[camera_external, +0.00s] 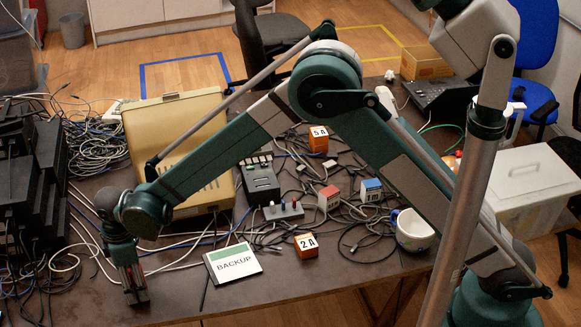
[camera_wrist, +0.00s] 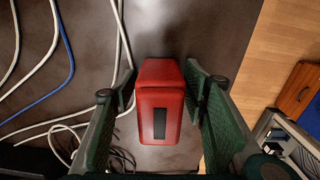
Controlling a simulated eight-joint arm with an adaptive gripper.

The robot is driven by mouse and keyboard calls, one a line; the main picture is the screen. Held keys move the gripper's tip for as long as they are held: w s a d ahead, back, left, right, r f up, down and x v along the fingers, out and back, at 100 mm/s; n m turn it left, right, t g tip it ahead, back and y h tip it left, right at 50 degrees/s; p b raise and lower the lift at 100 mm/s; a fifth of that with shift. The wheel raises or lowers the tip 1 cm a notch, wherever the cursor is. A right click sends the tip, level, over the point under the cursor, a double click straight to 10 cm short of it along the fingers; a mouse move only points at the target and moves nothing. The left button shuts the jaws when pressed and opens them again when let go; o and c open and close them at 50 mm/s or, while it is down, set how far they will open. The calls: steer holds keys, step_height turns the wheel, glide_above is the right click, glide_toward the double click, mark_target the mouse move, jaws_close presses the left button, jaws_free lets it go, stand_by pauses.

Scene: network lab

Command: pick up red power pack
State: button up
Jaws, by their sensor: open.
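The red power pack (camera_wrist: 160,125) is a red block with a dark rectangle on its face, in the middle of the wrist view. My gripper (camera_wrist: 161,86) is open, with one green finger on each side of the pack. A narrow gap seems to show on each side; contact is hard to tell. In the external view my gripper (camera_external: 133,282) points down at the table's front left, and its fingers mostly hide the pack there.
White and blue cables (camera_wrist: 62,50) lie left of the pack. Black boxes (camera_external: 35,170) stand at the far left. A BACKUP card (camera_external: 232,263), an orange 2A block (camera_external: 306,246) and a white mug (camera_external: 412,232) are to the right. The table edge is close.

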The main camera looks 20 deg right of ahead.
steer(key=shift+c, duration=0.6)
steer(key=c, duration=1.1)
steer(key=shift+r, duration=0.15)
steer(key=shift+r+p, duration=0.85)
steer(key=shift+r, duration=4.05)
